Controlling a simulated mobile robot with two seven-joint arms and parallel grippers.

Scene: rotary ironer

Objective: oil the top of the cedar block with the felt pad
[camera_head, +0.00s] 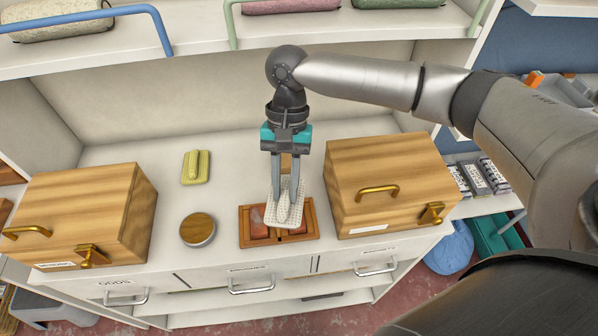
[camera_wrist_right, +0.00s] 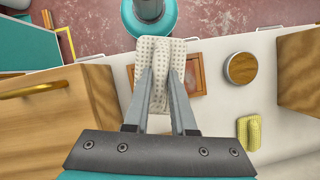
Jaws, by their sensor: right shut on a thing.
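My right gripper (camera_head: 284,200) points down over the middle of the counter, shut on the ridge-shaped grip of a white dotted pad (camera_head: 295,212). In the right wrist view the pad (camera_wrist_right: 146,52) spreads out beyond the fingertips. The pad overlaps a wooden tray (camera_head: 243,233) with reddish pieces (camera_head: 258,222) in its compartments. I cannot tell whether it touches them. A small brown wooden piece (camera_head: 286,162) shows behind the fingers, mostly hidden. I cannot tell which piece is the cedar block. A yellow pad with a ridge grip (camera_head: 196,167) lies to the left. My left gripper is out of view.
A round tin with a brown top (camera_head: 198,229) stands left of the tray. Wooden boxes with brass handles stand at the left (camera_head: 88,208) and right (camera_head: 385,170). Drawers with handles (camera_head: 251,287) run along the front. Counter between yellow pad and tray is clear.

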